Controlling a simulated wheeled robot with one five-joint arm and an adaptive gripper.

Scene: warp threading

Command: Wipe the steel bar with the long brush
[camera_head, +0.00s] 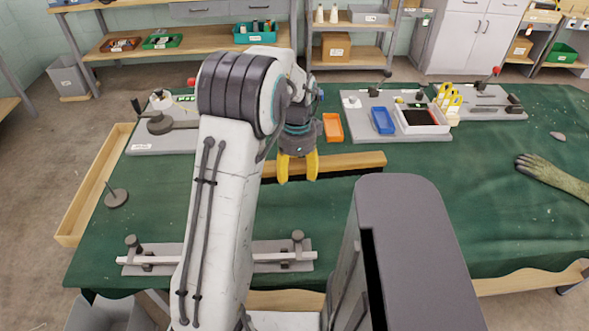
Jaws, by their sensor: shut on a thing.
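The steel bar (287,256) is a pale, narrow bar lying level across a grey base plate at the near left of the green table. It has dark upright clamps near both ends, and my arm hides its middle. The long brush (350,161) is a long wooden piece with a dark strip along its underside, at mid-table. My gripper (298,172), with yellow fingers pointing down, is shut on the brush. The brush lies crosswise, beyond the steel bar and apart from it. Its left part is partly hidden by my arm.
A grey board with a blue tray (382,120) and an orange tray (333,127) are behind the brush. A round-based spike (116,198) stands at left. A hand-like object (552,175) lies at right. Green cloth between brush and bar looks clear.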

